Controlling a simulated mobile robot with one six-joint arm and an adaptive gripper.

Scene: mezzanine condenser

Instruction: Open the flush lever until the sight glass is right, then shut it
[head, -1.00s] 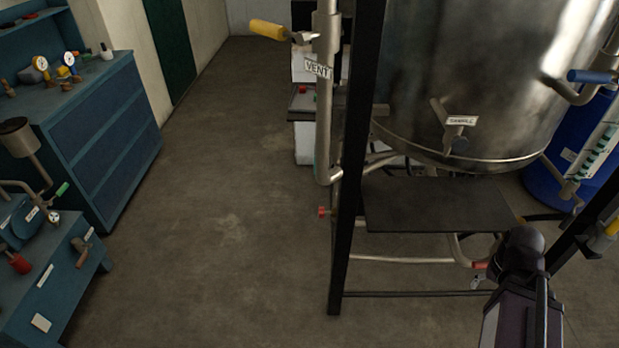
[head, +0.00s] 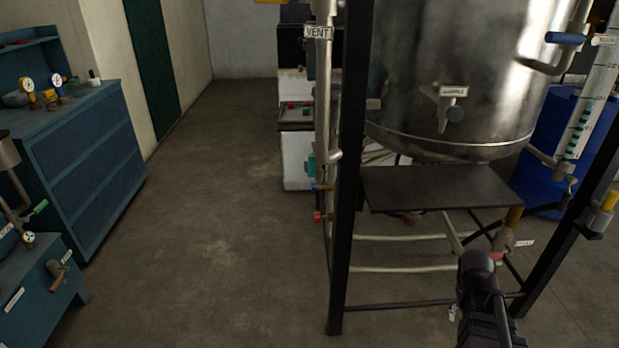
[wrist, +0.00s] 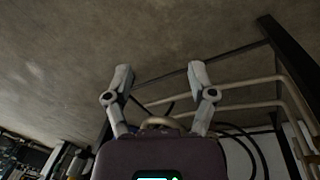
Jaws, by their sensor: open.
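A sight glass (head: 590,110), a clear tube with green marks, stands tilted in the picture at the right of the steel tank; its level is too small to read. Below the tank, a pipe valve with a red part (head: 497,257) carries a small white label (head: 524,243) that I cannot read. I cannot tell whether this is the flush lever. My gripper (wrist: 161,76) is open in the wrist view, its two fingers apart with floor and pipes behind. In the head view my arm hides most of it, low in front of the frame.
The steel tank (head: 440,70) stands in a black frame (head: 347,180) with a dark shelf (head: 440,188) and low pipes beneath. A VENT pipe (head: 323,100) runs down its left. A blue drum (head: 560,130) stands behind. Floor at left is clear up to the blue cabinets (head: 90,150).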

